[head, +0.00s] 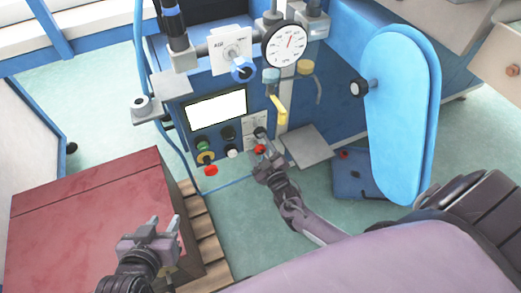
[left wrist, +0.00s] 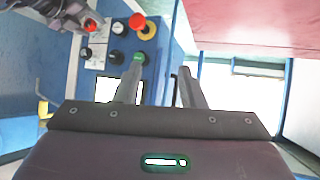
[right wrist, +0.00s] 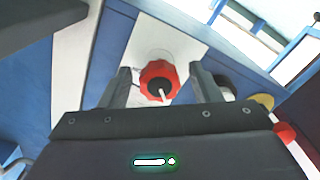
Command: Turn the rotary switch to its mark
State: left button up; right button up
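The rotary switch seems to be the red scalloped knob (right wrist: 158,82) with a dark centre and a pale pointer, on a white plate in the right wrist view. In the head view the red knob (head: 260,148) shows low on the blue control panel, partly hidden by my right gripper (head: 264,151). It also shows in the left wrist view (left wrist: 91,25). My right gripper's fingers stand open on either side of the knob; I cannot tell whether they touch it. The mark is not legible. My left gripper (head: 164,221) is open and empty, away from the panel.
The panel holds a red-and-yellow stop button (head: 208,157), several other buttons and a lit screen (head: 217,109). A yellow lever (head: 278,109) and a grey plate (head: 305,146) are near my right gripper. A red-topped box (head: 85,215) stands at the left.

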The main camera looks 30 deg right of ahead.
aim_at(261, 152)
jog(key=shift+s, duration=0.1)
jog(key=s+p, duration=0.1)
jog(key=s, duration=0.2)
jog(key=shift+a, duration=0.1)
pick_arm(q)
jog(key=s+a+f+g+y, duration=0.2)
jog(key=s+f+g, duration=0.2)
jog(key=s+f, duration=0.2)
jog(key=shift+s+a+g+p, duration=0.3)
jog(key=shift+s+g+p, duration=0.1)
jog(key=shift+p, duration=0.05)
pick_arm(e)
jog(key=shift+s+a, duration=0.1)
jog(key=shift+s, duration=2.2)
pick_arm(q)
jog(key=shift+f, duration=0.1)
